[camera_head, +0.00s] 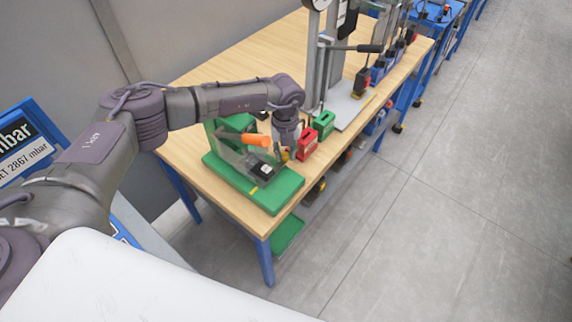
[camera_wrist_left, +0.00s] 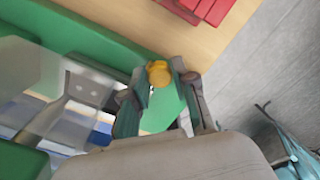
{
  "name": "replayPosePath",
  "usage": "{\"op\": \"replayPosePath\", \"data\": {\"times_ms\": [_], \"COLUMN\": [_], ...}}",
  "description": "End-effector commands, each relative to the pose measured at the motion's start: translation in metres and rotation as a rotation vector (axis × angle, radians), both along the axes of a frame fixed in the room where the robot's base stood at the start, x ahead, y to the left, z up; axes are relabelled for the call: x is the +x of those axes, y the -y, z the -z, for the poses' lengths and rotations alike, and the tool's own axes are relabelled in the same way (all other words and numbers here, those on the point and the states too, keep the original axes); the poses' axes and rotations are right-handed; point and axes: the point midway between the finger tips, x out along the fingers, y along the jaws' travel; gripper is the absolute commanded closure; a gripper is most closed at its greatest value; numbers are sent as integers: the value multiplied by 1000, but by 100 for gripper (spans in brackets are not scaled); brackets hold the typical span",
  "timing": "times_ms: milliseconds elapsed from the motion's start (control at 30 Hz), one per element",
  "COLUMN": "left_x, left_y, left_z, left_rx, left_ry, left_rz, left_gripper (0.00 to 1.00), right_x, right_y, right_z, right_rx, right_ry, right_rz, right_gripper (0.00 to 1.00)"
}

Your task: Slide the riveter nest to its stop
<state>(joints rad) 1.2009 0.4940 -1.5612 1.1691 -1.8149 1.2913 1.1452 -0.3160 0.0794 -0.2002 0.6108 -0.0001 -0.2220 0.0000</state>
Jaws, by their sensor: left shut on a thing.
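The riveter is a green machine whose base (camera_head: 270,199) sits at the near end of the wooden bench, with an orange handle (camera_head: 256,140) above it. A dark block with a light piece on it, apparently the nest (camera_head: 262,171), is on the base behind a clear guard. My left gripper (camera_head: 285,154) is low at the base's right side. In the left wrist view, its fingers (camera_wrist_left: 160,88) are shut on a small yellow knob (camera_wrist_left: 158,73) over the green base. The knob's link to the nest is hidden. My right gripper is not in view.
A red box (camera_head: 307,146) stands close to the right of my left gripper, with a green box (camera_head: 324,124) behind it. A press with a grey column (camera_head: 334,75) stands farther along the bench (camera_head: 235,215). The floor at right is clear.

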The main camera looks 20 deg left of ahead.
Motion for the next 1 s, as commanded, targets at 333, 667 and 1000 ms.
{"op": "replayPosePath", "data": {"times_ms": [333, 667, 1000], "left_x": [-1, -1, 0], "left_y": [1, 1, 0], "left_z": [-3, -2, -51], "left_rx": [-2, -2, -3], "left_ry": [-2, -4, 1], "left_rz": [-1, -1, 0], "left_gripper": [53, 46, 46], "right_x": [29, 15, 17], "right_y": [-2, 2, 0], "right_z": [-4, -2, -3], "right_rx": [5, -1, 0], "right_ry": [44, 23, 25], "right_rz": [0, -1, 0], "right_gripper": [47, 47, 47]}}
